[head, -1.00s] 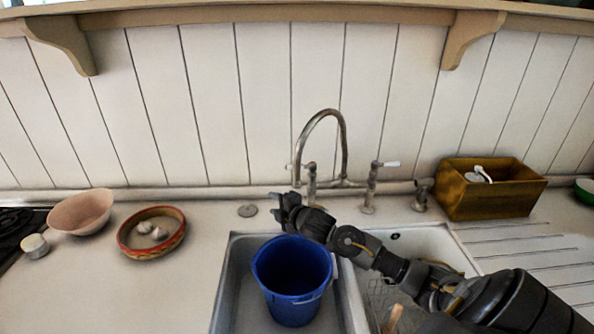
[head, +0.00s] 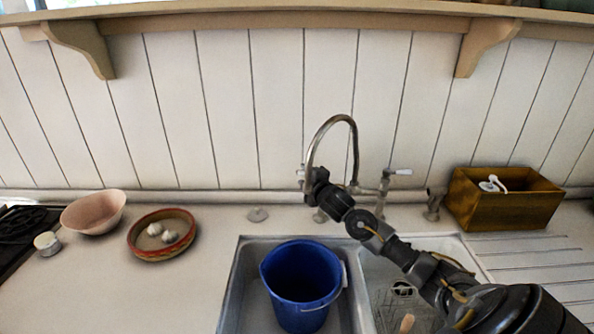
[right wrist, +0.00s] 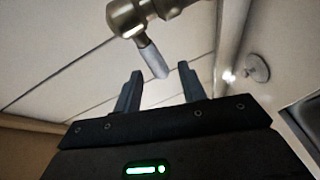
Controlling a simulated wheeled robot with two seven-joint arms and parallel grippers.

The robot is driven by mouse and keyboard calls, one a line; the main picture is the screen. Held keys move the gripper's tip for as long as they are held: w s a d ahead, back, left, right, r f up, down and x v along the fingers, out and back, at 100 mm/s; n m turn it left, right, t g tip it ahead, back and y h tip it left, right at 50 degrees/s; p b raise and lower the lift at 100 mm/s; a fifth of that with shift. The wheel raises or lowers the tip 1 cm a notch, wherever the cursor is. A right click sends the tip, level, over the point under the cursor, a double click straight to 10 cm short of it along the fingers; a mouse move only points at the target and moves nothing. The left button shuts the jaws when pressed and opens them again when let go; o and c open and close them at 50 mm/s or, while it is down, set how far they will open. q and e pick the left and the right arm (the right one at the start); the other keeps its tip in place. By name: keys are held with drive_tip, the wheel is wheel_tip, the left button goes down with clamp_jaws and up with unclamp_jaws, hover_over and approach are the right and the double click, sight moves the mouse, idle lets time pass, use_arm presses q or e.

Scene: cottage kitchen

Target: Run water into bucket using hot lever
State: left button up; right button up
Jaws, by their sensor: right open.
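The blue bucket (head: 302,303) stands upright in the left sink basin, below the curved spout of the metal faucet (head: 331,119). No water stream shows. The faucet has two levers with pale handles. The right lever (head: 398,172) is clear in the head view. The left lever is mostly hidden behind my right gripper (head: 309,180), which is at its height. In the right wrist view, a lever handle (right wrist: 152,58) points down toward the gap between the open fingers of my right gripper (right wrist: 160,72). Contact cannot be told. My left gripper is out of view.
The right basin (head: 400,300) lies under my right arm. A wooden box (head: 505,210) stands at the right on the counter. A pink bowl (head: 93,212) and a red-rimmed dish (head: 160,250) with garlic sit at the left. A shelf runs above.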

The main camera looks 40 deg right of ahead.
drive_tip(key=shift+p+x, duration=0.6)
drive_tip(key=shift+x, duration=2.1)
drive_tip(key=shift+a, duration=0.1)
clamp_jaws()
